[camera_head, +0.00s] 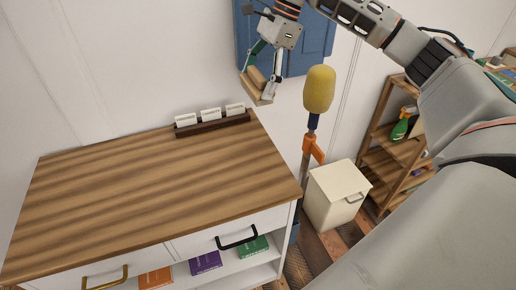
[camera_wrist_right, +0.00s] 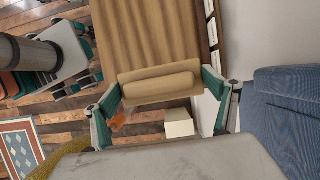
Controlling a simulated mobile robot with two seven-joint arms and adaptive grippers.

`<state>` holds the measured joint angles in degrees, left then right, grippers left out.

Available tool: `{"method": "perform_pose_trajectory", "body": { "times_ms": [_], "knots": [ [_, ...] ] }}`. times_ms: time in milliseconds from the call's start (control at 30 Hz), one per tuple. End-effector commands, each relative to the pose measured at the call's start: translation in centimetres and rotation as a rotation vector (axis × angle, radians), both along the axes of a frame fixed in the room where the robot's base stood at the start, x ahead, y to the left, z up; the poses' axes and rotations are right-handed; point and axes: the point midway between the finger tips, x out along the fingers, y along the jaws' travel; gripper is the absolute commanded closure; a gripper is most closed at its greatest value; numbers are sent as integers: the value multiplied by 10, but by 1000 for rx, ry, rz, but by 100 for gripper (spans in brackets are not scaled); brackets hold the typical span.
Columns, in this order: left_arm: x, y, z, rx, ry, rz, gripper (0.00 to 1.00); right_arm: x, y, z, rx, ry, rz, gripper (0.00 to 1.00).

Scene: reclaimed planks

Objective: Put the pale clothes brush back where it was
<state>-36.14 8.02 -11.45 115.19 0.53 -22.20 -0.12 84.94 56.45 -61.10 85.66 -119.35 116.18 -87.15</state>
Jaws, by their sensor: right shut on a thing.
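The pale clothes brush (camera_head: 257,79) is tan and block-like, held in the air in front of the wall, above and beyond the back right corner of the wooden dresser top (camera_head: 150,190). My right gripper (camera_head: 259,82) is shut on it. In the right wrist view the brush (camera_wrist_right: 158,83) lies crosswise between the two teal fingers. A dark holder with three white label cards (camera_head: 212,124) stands at the back right edge of the top; their text is too small to read. What seems to be my left gripper (camera_wrist_right: 75,48) shows at the upper left of the wrist view, its jaws unclear.
The dresser top is bare apart from the card holder. A yellow-headed pole (camera_head: 319,90) stands right of the dresser, near a white bin (camera_head: 335,198). A blue panel (camera_head: 308,52) is on the wall behind my gripper. A wooden shelf (camera_head: 385,160) stands at right.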

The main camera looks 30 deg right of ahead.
Motion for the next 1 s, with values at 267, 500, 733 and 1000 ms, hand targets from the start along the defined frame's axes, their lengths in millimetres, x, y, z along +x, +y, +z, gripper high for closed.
{"method": "perform_pose_trajectory", "body": {
  "times_ms": [267,500,733,1000],
  "knots": [
    [-2,1,-10,6,7,-1,60,-6,-5,-30,6,39,-33,31],
    [-2,4,-17,16,8,-3,60,-6,-4,-89,7,39,-32,31],
    [0,6,-21,26,8,-3,60,-6,-4,-138,7,36,-32,31],
    [-1,6,-23,29,11,-5,60,-4,-4,-157,7,29,-32,31]
  ]
}}
